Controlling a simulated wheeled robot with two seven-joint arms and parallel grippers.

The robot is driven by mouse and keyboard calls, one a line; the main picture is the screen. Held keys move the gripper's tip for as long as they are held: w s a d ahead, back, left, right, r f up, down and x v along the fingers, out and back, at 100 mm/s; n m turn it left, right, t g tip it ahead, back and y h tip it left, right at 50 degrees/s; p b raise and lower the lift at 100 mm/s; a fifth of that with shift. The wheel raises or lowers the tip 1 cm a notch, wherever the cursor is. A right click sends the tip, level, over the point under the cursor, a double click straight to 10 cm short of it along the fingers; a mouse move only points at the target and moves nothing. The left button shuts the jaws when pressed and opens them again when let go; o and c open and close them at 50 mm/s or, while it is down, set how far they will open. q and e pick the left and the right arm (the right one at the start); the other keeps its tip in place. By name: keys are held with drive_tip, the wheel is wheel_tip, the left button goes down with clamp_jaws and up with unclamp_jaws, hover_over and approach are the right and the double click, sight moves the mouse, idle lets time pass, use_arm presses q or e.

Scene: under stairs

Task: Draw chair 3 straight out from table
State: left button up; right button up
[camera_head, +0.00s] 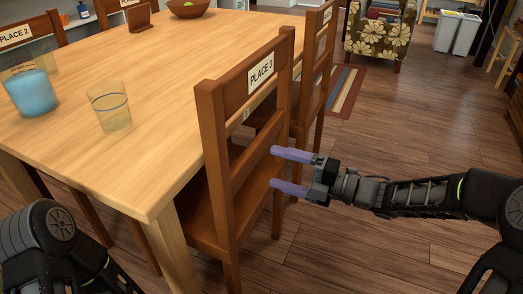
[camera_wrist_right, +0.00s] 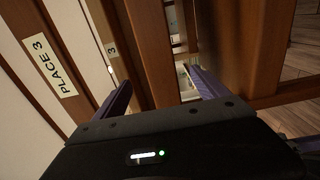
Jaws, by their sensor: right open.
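Chair 3 (camera_head: 240,186) is a brown wooden chair with a white "PLACE 3" label (camera_head: 261,73) on its top rail. It stands at the near right side of the light wooden table (camera_head: 140,170), with its seat partly under the tabletop. My right gripper (camera_head: 273,168) comes in from the right, open, with its two purple fingers pointing left at the chair's back. In the right wrist view the fingers (camera_wrist_right: 155,90) lie close to a brown upright of the chair; I cannot tell whether they touch it. The label (camera_wrist_right: 50,65) shows there too. My left gripper is not in view; only my left arm shows.
Another chair (camera_head: 318,75) stands just beyond chair 3. A glass (camera_head: 111,108) and a blue candle jar (camera_head: 33,92) stand on the table. The wooden floor (camera_head: 390,140) to the right is mostly clear, with a striped rug (camera_head: 345,92) and a floral armchair (camera_head: 380,38) behind.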

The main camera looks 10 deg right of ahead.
sight(253, 162)
drive_tip(key=b+x, duration=0.2)
drive_tip(key=x, duration=0.5)
drive_tip(key=shift+w+a+f, duration=0.1)
drive_tip(key=shift+a+f, duration=0.05)
drive_tip(key=shift+a, duration=0.05)
drive_tip(key=shift+w+a+b, duration=0.4)
drive_tip(key=shift+a, duration=0.15)
drive_tip(key=shift+c, duration=0.4)
clamp_jaws()
